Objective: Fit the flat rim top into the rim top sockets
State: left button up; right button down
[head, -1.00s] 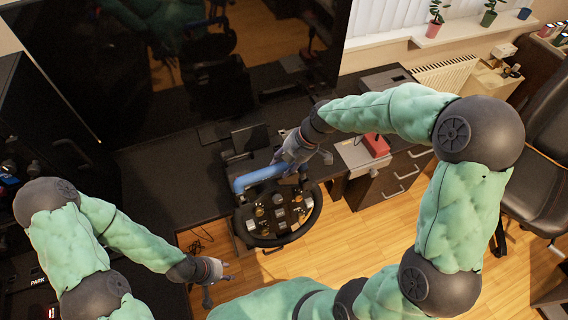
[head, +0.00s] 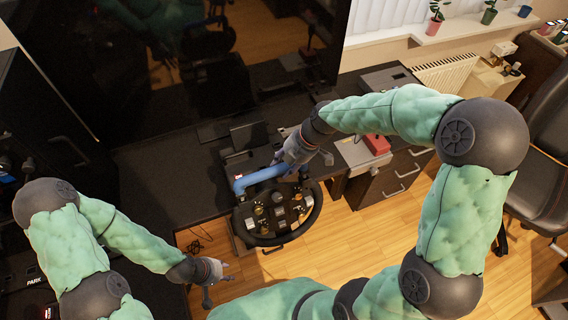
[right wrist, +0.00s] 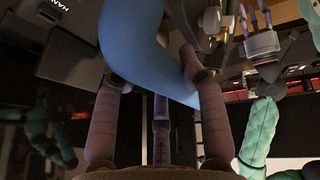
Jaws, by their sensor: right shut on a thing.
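The blue curved piece, which I take as the flat rim top (head: 262,176), is in my right gripper (head: 296,158), above the upper edge of the racing wheel (head: 278,218). In the right wrist view the blue rim top (right wrist: 150,50) passes between the purple fingers of my right gripper (right wrist: 160,85), which are shut on it. The wheel's dark rim runs round the sides and bottom; its top lies under the blue piece. Whether the blue ends touch the sockets cannot be told, and the sockets are not clearly visible. My left gripper (head: 215,282) is apart from the wheel, at lower left, with its fingers spread and empty.
The wheel stands at the front edge of a black desk (head: 165,180). A large dark screen (head: 220,60) rises behind. A red box (head: 377,144) sits on the desk at right, above drawers (head: 395,178). A black chair (head: 540,185) stands at far right.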

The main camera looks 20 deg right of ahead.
jog(key=shift+s+f+b, duration=0.2)
jog(key=shift+f+b, duration=0.3)
jog(key=shift+b, duration=0.05)
jog(key=shift+s+f+b, duration=0.2)
jog(key=shift+f+b, duration=0.25)
jog(key=shift+b, duration=0.05)
jog(key=c, duration=0.6)
grip_release()
jog(key=shift+r, duration=0.15)
jog(key=v, duration=1.2)
